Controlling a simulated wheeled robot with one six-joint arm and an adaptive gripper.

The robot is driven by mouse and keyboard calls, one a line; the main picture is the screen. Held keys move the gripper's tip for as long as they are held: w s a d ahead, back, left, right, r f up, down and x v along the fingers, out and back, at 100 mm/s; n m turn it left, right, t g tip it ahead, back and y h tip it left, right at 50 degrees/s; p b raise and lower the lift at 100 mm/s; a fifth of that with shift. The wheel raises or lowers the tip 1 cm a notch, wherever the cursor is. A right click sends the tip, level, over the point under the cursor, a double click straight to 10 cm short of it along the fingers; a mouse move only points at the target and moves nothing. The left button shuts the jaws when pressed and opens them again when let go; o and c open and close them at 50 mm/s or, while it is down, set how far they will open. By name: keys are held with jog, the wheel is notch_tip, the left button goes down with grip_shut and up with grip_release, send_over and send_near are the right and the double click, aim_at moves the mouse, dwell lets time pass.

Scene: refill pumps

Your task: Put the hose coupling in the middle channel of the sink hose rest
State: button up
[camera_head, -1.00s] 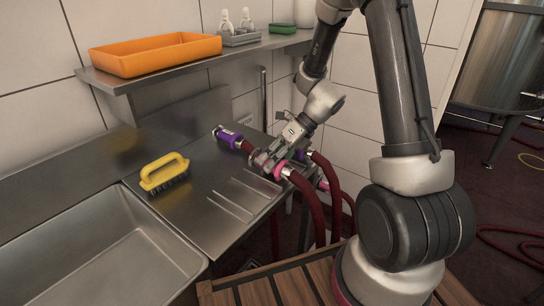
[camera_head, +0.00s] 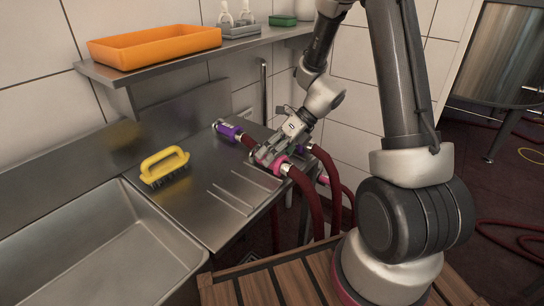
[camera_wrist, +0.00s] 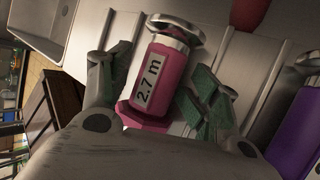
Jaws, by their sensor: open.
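The pink hose coupling (camera_wrist: 165,60) carries a white label reading "2.7 m" and has a metal end. In the wrist view it lies between the two green-padded fingers of my gripper (camera_wrist: 163,80). The fingers are open, one on each side, with a visible gap at the right finger. In the head view my gripper (camera_head: 266,154) is low over the right end of the steel drainboard, and the pink coupling (camera_head: 284,166) shows partly beside it. Thin raised ribs (camera_head: 231,199) mark the hose rest channels. The fingers hide which channel the coupling lies in.
Red hoses (camera_head: 312,205) hang over the right edge. A yellow brush (camera_head: 164,165) stands left, beside the sink basin (camera_head: 95,245). A shelf (camera_head: 175,62) is above.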

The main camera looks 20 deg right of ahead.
jog(key=v, duration=1.2)
jog(key=s+d+n+g+h, duration=0.1)
jog(key=s+d+n+h, duration=0.2)
jog(key=n, duration=0.5)
jog(key=s+d+n+h, duration=0.1)
jog(key=s+d+n, duration=0.1)
jog(key=s+n, duration=0.5)
jog(key=s+d+r+n+t+h, duration=0.1)
jog(key=s+r+n+t+h, duration=0.3)
jog(key=s+r+n, duration=0.6)
jog(key=shift+d+r+n+t, duration=0.35)
jog(key=shift+r+n+t, duration=0.35)
jog(key=shift+r+n, duration=1.45)
jog(key=shift+f, duration=0.15)
